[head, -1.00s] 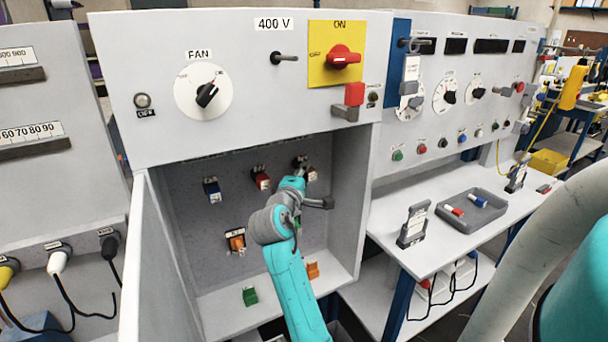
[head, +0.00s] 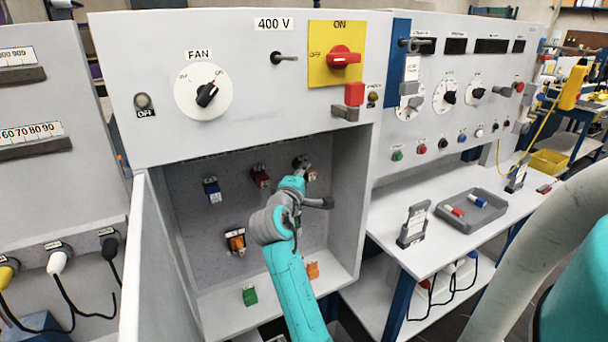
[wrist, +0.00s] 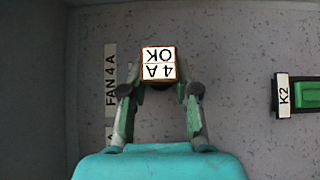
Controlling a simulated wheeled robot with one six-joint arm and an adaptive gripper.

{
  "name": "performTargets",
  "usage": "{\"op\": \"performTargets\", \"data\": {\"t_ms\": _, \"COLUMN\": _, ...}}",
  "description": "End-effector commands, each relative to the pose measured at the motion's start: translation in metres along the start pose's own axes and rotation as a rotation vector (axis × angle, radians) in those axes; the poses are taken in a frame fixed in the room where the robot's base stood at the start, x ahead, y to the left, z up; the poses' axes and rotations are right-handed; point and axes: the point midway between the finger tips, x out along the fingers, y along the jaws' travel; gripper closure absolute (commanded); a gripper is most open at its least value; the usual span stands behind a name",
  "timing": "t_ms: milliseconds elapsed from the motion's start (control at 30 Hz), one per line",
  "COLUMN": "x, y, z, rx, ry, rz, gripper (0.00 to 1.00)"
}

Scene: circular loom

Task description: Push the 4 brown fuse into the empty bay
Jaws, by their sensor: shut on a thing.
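The brown 4 A fuse (wrist: 159,65) is between my fingertips in the wrist view, its white face reading "4 A OK" and brown showing at its edges. My gripper (wrist: 161,90) is shut on it. A strip reading "FAN 4 A" (wrist: 111,80) is on the panel beside it. In the head view my gripper (head: 304,172) is at the upper right of the open cabinet's back panel. The bay is mostly hidden behind the fuse and my gripper. I cannot tell how deep the fuse sits.
A blue fuse (head: 212,190), a red fuse (head: 261,177) and an orange unit (head: 235,241) are on the same panel. A green block (head: 250,295) and an orange block (head: 312,270) are lower. The cabinet's side walls and upper front (head: 240,130) bound the space.

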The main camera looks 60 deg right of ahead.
Motion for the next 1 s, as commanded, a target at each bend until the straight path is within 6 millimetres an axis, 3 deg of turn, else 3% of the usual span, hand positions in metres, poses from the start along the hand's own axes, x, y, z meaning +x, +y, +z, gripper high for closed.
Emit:
{"op": "performTargets", "data": {"t_ms": 233, "x": 0.004, "y": 0.001, "z": -0.004, "rx": 0.001, "ry": 0.000, "rz": 0.001, "gripper": 1.00}}
{"op": "performTargets", "data": {"t_ms": 267, "x": 0.004, "y": 0.001, "z": -0.004, "rx": 0.001, "ry": 0.000, "rz": 0.001, "gripper": 0.65}}
{"op": "performTargets", "data": {"t_ms": 367, "x": 0.004, "y": 0.001, "z": -0.004, "rx": 0.001, "ry": 0.001, "rz": 0.001, "gripper": 0.41}}
{"op": "performTargets", "data": {"t_ms": 767, "x": -0.002, "y": 0.000, "z": -0.004, "rx": 0.000, "ry": 0.001, "rz": 0.000, "gripper": 0.41}}
{"op": "performTargets", "data": {"t_ms": 1000, "x": -0.041, "y": -0.001, "z": -0.005, "rx": -0.001, "ry": 0.004, "rz": 0.000, "gripper": 0.41}}
